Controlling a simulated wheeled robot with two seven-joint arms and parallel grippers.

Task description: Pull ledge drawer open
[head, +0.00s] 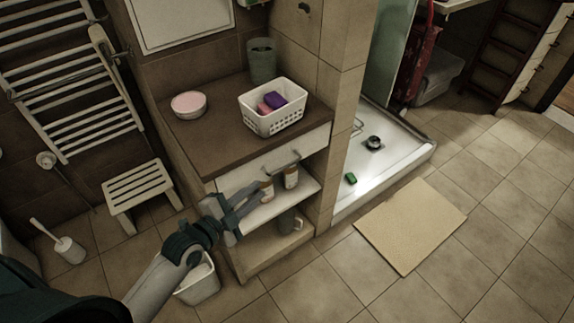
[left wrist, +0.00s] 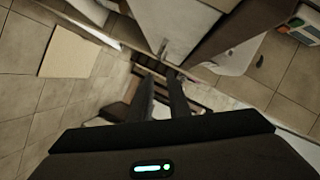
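The ledge drawer (head: 305,147) has a white front just under the brown ledge top (head: 213,133) and looks closed. Its metal bar handle (head: 282,163) is on the middle of the front. My left gripper (head: 261,188) is in front of the ledge unit, below and to the left of the handle, apart from it. Its two fingers are spread with nothing between them. The fingers also show in the left wrist view (left wrist: 161,80), pointing toward the pale unit. My right gripper is not in view.
Bottles (head: 291,177) stand on the open shelf below the drawer, close to my left fingers. A white basket (head: 272,120), a pink bowl (head: 188,105) and a grey bin (head: 262,60) stand on the ledge. A stool (head: 138,190) is at left; floor at right is clear around a beige mat (head: 410,225).

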